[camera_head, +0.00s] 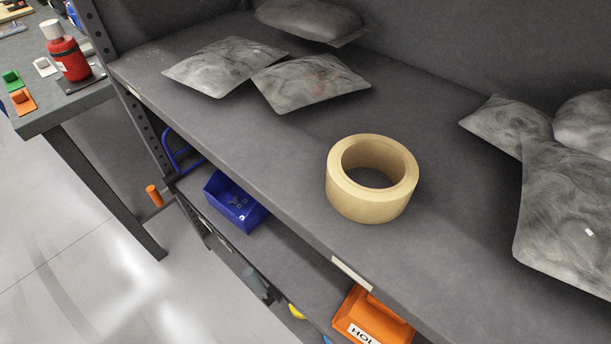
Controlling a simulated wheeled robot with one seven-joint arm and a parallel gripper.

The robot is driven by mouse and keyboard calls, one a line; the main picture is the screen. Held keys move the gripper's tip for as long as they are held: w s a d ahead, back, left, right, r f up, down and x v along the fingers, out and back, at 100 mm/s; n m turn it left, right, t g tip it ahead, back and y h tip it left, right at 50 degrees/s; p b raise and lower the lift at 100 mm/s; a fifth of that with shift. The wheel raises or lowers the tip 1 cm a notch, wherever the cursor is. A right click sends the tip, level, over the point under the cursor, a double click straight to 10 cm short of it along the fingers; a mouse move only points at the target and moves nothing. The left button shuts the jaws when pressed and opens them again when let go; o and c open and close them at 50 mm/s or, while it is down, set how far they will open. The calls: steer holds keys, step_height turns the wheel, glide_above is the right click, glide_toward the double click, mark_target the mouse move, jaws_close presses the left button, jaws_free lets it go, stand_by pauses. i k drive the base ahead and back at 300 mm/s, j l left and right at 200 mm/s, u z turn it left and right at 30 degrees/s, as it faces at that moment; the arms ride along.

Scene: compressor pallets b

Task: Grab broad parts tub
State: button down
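A blue open tub (236,201) sits on the lower shelf, left of the picture's middle, with a few small dark parts inside. It is the only parts tub I see. Its right and rear side lies partly under the upper shelf board (250,128). My gripper is not in view.
A roll of tan tape (371,179) stands on the upper shelf, with several grey bags behind and right. An orange box (372,318) is on the lower shelf. A workbench (62,107) with a red bottle (69,59) is at left. Floor is clear in front.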

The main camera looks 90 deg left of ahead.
mark_target(220, 192)
steer(key=u, duration=2.5)
steer(key=k+j+z, duration=0.2)
steer(key=k+j, duration=0.15)
steer(key=k, duration=0.15)
